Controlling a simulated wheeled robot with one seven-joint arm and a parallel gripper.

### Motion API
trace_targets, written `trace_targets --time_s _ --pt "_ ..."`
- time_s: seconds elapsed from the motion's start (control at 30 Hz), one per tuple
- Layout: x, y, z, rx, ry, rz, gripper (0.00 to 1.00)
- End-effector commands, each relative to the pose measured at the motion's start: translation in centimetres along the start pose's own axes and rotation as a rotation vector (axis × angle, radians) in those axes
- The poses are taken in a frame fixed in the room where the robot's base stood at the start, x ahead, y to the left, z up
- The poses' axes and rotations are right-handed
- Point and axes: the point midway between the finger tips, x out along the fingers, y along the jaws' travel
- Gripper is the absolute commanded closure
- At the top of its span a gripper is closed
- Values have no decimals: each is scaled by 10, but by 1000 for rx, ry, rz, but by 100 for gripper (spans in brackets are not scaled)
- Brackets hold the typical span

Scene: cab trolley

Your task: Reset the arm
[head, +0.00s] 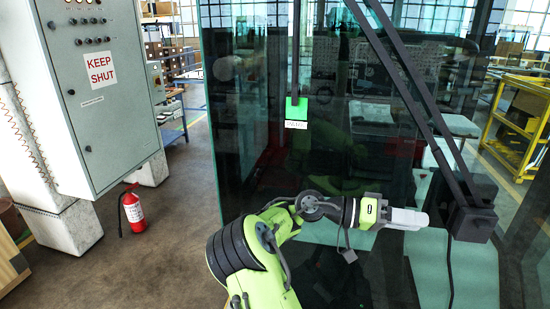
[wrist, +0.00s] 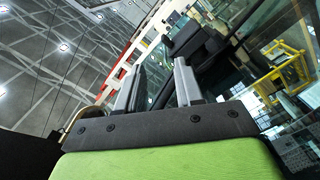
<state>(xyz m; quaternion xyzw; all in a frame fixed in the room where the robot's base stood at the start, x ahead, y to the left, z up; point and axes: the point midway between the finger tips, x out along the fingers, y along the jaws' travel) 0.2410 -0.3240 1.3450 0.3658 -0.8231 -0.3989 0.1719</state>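My green and black arm reaches across the lower middle of the head view. My gripper (head: 409,219) is at its end, pointing right, with pale grey fingers. In the wrist view the two fingers of my gripper (wrist: 158,84) stand apart with nothing between them. In the head view the fingertips are just left of a black box (head: 472,217) at the lower end of two long dark bars (head: 415,90). I cannot tell the exact depth gap between them.
Dark glass panels (head: 245,120) stand behind the arm, with a green tag (head: 297,108) hanging in front. A grey cabinet (head: 100,100) marked "KEEP SHUT" stands at left, near a red extinguisher (head: 133,210). A yellow trolley (head: 520,125) is at right. Open floor lies between cabinet and glass.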

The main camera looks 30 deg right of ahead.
Motion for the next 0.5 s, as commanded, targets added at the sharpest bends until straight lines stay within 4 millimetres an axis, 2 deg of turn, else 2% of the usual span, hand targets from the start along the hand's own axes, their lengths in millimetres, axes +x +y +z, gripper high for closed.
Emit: trace_targets --time_s 0.17,0.27,0.33,0.4,0.47,0.5 --pt "3 -3 4 -10 -18 -30 64" --pt "12 -20 23 -64 -101 -198 64" --pt "9 -39 44 -124 -172 -398 64" --pt "-6 -55 68 -188 -224 -617 64" --pt "-26 -62 86 -239 -246 -801 64" --pt "-42 -62 97 -271 -248 -922 64"
